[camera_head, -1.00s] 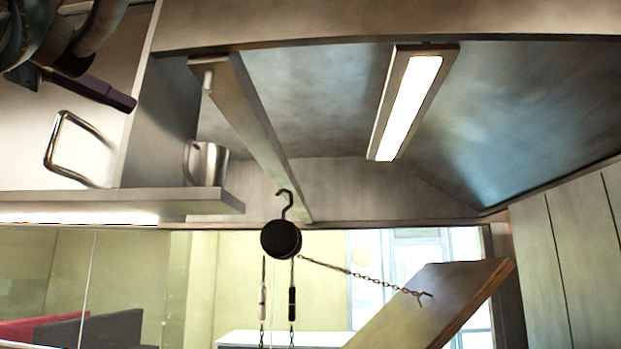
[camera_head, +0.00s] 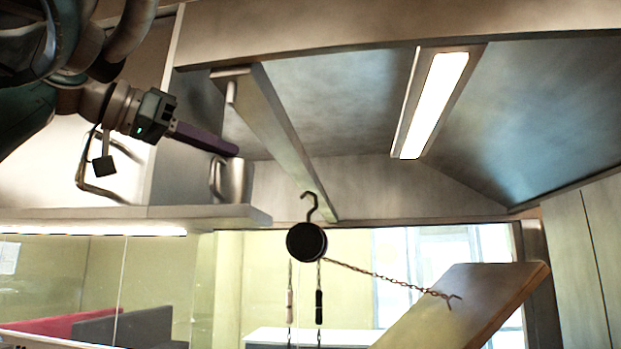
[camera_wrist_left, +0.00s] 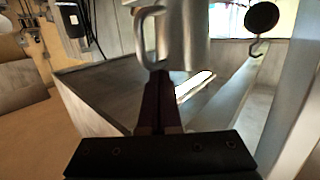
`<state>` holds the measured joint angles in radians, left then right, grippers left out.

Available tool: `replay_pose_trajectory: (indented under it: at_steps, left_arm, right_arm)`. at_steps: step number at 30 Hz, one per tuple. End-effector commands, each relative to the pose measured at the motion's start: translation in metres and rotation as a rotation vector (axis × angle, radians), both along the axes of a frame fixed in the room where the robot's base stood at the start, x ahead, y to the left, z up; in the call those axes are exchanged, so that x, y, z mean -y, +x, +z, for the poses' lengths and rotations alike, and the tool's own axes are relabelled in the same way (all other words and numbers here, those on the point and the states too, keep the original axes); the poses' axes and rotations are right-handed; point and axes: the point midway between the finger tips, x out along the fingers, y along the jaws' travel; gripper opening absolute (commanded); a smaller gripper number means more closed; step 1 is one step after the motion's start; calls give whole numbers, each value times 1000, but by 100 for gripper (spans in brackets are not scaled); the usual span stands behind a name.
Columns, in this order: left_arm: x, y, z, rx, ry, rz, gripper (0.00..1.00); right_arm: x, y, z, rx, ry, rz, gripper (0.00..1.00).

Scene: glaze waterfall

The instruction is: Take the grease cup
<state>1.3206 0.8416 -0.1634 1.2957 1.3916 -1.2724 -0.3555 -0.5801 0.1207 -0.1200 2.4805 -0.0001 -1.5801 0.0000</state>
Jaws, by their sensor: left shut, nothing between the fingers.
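The grease cup, a silver metal cup (camera_head: 237,182) with a handle on its left, stands upright near the end of a metal shelf (camera_head: 245,216) under the hood. My left gripper (camera_head: 234,150) is shut and empty, its dark purple fingers reaching in from the left. Their tips are at the cup's rim in the head view, just above the handle. In the left wrist view, which is upside down, the cup (camera_wrist_left: 184,40) is just beyond the shut fingers (camera_wrist_left: 158,76), with the handle at its left. I cannot tell whether they touch. My right gripper is not in view.
A slanted metal beam (camera_head: 280,140) runs right of the cup. A black pulley (camera_head: 306,242) hangs from a hook below it, with a chain to a tilted panel (camera_head: 465,300). A lit lamp (camera_head: 435,105) is under the hood. A cabinet handle (camera_head: 82,178) is at left.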

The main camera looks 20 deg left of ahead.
Motion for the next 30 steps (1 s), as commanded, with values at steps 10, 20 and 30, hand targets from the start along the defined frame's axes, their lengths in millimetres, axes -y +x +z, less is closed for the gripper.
replay_pose_trajectory:
  at_steps: [10,20,30]
  left_arm:
    - [-2,-3,-7,-16,6,0,0]
    - [-13,-24,-7,-20,6,1,0]
    - [-13,-24,12,-16,5,0,0]
  right_arm:
    - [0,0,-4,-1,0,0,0]
    - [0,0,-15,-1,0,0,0]
    - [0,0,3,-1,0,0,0]
